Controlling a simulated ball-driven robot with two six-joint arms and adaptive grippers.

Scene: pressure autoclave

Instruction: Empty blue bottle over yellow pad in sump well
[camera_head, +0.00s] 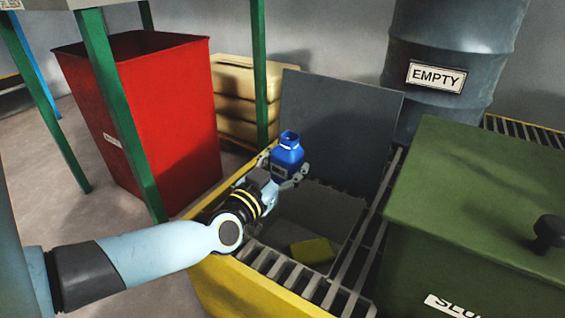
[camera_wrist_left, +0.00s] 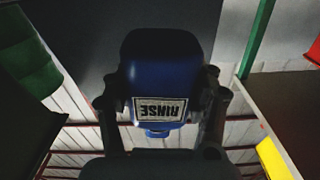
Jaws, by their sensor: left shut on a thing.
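The blue bottle (camera_head: 288,154) is held above the sump well's open hatch, near its back edge. It looks roughly upright, with its neck on top. My left gripper (camera_head: 284,178) is shut on its body. In the left wrist view the bottle (camera_wrist_left: 160,62) sits between both fingers (camera_wrist_left: 165,118), its "RINSE" label upside down and its neck toward the bottom of the picture. The yellow pad (camera_head: 313,251) lies on the floor of the sump well (camera_head: 300,207), below and a little right of the bottle, apart from it. My right gripper is not in view.
The raised grey hatch lid (camera_head: 335,120) stands behind the opening. A green lidded box (camera_head: 470,210) is close on the right. A red bin (camera_head: 150,110) and green posts stand at left. A grey drum marked "EMPTY" (camera_head: 440,50) stands behind. Grating (camera_head: 290,275) borders the well.

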